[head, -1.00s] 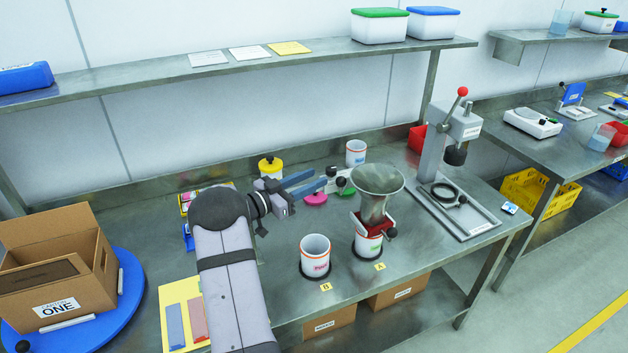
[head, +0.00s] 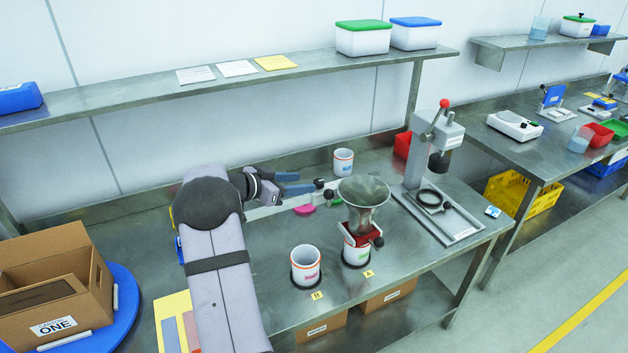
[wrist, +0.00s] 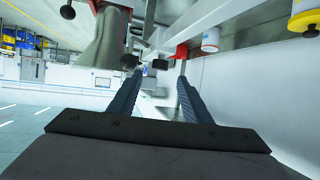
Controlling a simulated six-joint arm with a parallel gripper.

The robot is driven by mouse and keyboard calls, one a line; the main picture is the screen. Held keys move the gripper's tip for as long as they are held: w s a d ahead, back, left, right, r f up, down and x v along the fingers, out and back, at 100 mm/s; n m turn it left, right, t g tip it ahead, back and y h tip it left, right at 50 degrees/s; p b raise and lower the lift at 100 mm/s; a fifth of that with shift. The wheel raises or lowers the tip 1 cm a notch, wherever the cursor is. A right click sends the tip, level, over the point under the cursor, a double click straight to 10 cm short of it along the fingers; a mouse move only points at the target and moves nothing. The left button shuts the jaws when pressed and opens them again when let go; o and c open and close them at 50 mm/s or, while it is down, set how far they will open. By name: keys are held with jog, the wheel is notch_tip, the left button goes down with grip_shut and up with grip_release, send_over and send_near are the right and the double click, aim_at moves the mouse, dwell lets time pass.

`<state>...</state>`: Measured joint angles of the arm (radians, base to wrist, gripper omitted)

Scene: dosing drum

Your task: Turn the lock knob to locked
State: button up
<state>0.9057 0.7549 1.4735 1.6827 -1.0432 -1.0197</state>
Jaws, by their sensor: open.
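The dosing unit is a grey funnel (head: 363,192) over a red valve body (head: 362,234) with a black knob (head: 378,242) on its right side. More black knobs (head: 328,194) sit left of the funnel on a pale rail. I cannot tell by marking which is the lock knob. My gripper (head: 309,181) is open, its blue fingers pointing right at these knobs from the left. In the wrist view, a black knob (wrist: 160,65) shows between and beyond the fingertips (wrist: 158,77). Nothing is visibly held, and contact cannot be made out.
White cup B (head: 305,266) stands in front, left of the funnel. Another white cup (head: 343,162) stands behind. A grey lever press (head: 425,165) is to the right. A pink piece (head: 304,210) lies below the fingers. The open carton (head: 50,285) is at far left.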

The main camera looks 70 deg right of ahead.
aim_at(318, 181)
jog(key=shift+p+x, duration=1.1)
jog(key=shift+x, duration=2.1)
jog(key=shift+s, duration=0.1)
jog(key=shift+r, duration=0.1)
jog(key=c, duration=1)
